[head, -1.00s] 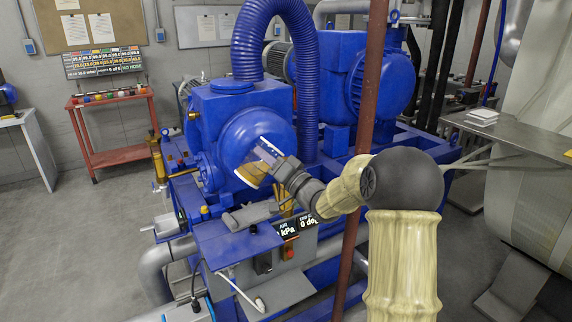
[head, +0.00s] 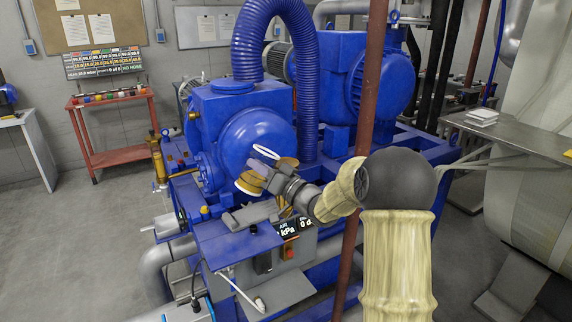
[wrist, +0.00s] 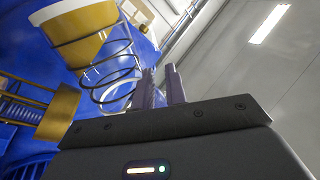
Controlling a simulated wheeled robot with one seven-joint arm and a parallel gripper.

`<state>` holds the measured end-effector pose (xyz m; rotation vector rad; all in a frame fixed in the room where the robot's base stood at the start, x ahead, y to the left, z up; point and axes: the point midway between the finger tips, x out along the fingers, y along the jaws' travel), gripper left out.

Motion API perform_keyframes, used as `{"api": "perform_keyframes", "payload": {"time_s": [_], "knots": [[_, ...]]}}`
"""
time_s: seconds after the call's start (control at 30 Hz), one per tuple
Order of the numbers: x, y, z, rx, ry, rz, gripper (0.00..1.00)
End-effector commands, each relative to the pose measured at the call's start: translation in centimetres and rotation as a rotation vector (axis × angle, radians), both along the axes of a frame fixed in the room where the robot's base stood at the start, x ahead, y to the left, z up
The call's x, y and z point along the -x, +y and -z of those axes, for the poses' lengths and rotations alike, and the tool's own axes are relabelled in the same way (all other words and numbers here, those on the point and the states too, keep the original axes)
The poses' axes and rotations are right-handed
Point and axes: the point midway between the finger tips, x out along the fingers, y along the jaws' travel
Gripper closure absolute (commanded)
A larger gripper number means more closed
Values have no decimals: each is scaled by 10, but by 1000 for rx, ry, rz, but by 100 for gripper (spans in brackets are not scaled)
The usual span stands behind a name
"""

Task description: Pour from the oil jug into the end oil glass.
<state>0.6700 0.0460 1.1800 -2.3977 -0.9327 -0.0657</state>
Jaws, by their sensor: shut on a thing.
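My gripper (head: 266,168) is at the pump's blue round end cover (head: 240,138), shut on the oil jug. The jug shows as a pale rim (head: 267,152) and amber parts (head: 250,183) around my fingers, and looks tilted. In the wrist view, my two dark fingers (wrist: 163,88) stand beside the clear jug's thin ring outlines (wrist: 110,78), with an amber part beyond. A brass-coloured fitting with thin rods (wrist: 58,112) is left of them. I cannot tell whether it is the end oil glass, or whether oil is flowing.
A ribbed blue hose (head: 310,85) arches above the pump. A brown upright pole (head: 366,110) stands close beside my arm. A panel with displays (head: 290,240) lies below. A red trolley (head: 112,125) and a bench (head: 520,138) stand apart. The floor at left is clear.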

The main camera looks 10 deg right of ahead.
Motion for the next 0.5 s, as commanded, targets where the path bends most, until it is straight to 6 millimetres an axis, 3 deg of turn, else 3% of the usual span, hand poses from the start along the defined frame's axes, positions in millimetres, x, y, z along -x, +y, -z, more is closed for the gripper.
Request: {"api": "perform_keyframes", "payload": {"time_s": [0.5], "knots": [[11, 39, 40, 382, -113, -2, 100]]}}
